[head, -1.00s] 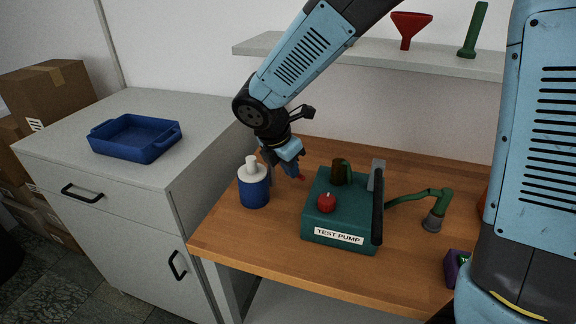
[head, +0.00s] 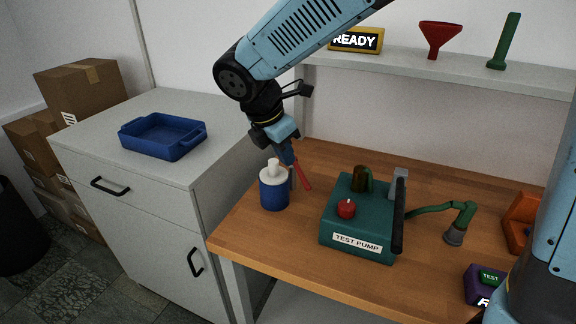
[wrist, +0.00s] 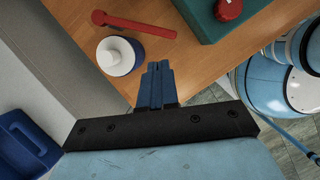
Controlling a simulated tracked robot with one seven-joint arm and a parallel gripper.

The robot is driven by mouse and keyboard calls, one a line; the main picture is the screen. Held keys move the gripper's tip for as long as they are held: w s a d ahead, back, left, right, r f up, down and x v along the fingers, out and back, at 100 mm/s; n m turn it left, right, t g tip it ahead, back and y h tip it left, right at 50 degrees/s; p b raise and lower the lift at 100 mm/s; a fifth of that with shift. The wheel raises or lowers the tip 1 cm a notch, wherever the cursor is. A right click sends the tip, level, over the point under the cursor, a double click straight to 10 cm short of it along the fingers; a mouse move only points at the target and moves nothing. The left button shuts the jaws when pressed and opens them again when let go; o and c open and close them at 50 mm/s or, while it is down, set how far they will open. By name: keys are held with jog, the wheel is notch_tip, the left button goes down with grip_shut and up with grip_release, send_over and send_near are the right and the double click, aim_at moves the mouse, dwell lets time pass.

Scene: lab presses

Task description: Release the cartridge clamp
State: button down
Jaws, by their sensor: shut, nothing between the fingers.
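My gripper (head: 288,158) is shut and empty, just behind the blue bottle-like body with a white top (head: 274,188), pointing down. A red bar or lever (head: 303,172) slants beside that body. In the wrist view my fingers (wrist: 157,70) are pressed together, apart from the red bar (wrist: 135,24) and the white-topped body (wrist: 118,55). The teal test pump (head: 355,225) stands to the right, with a red knob (head: 346,208), a brown-green cylinder (head: 360,180) and an upright dark bar (head: 398,220) by a grey plate. I cannot tell which part is the cartridge clamp.
A green jointed arm (head: 440,208) ends right of the pump. A purple box (head: 478,287) and an orange object (head: 520,220) are at the right. A grey cabinet (head: 120,180) with a blue tray (head: 162,152) adjoins the wooden bench (head: 265,242). A shelf (head: 450,68) runs behind.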

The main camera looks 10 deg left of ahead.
aim_at(300, 173)
jog(key=a+r+m+g+h, duration=0.1)
jog(key=a+m, duration=0.4)
jog(key=w+d+f, duration=0.2)
jog(key=d+f, duration=0.4)
jog(key=f, duration=0.2)
jog(key=shift+w+d+f, duration=0.3)
jog(key=shift+d+f, duration=0.05)
jog(key=shift+f, duration=0.05)
jog(key=shift+n, duration=0.4)
